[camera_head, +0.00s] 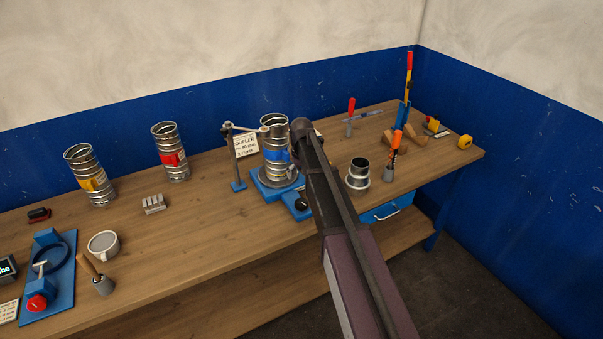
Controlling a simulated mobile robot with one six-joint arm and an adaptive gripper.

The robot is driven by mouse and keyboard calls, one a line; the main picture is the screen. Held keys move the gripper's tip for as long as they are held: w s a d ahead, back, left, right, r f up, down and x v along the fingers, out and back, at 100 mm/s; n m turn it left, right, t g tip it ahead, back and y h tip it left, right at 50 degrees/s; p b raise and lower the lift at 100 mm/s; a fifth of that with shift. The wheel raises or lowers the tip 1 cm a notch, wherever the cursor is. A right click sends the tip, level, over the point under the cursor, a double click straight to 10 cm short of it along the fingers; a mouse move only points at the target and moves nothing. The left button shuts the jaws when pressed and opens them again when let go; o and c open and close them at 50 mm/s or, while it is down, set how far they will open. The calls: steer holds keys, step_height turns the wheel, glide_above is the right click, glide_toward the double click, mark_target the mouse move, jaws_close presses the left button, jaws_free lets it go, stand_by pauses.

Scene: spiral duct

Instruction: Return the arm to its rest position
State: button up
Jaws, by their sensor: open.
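My arm (350,255) rises from the bottom right edge and reaches up over the bench. Its dark far end (302,128) appears just right of the spiral duct with the blue band (275,156). I cannot tell whether they touch. No gripper fingers show, so my gripper is not in view. The blue-banded duct stands upright on a blue base (265,192), beside a stand with a thin arm (234,160) reaching to its top. My arm hides part of the bench behind it.
The wooden bench (200,225) also holds ducts with yellow (95,185) and red (172,158) bands, a mug (103,244), a metal collar (358,177), and screwdrivers (350,115). Blue-and-white walls close the back and right. Dark floor (480,290) lies clear at right.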

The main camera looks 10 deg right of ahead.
stand_by(0.3)
steer(key=s+f+b, duration=0.3)
steer(key=s+b, duration=0.1)
steer(key=s, duration=1)
steer(key=s+d+f+b, duration=0.1)
steer(key=s+f+b, duration=0.2)
steer(key=s, duration=1.2)
steer(key=shift+f+b, duration=0.35)
steer(key=shift+f, duration=0.45)
steer(key=shift+w, duration=0.1)
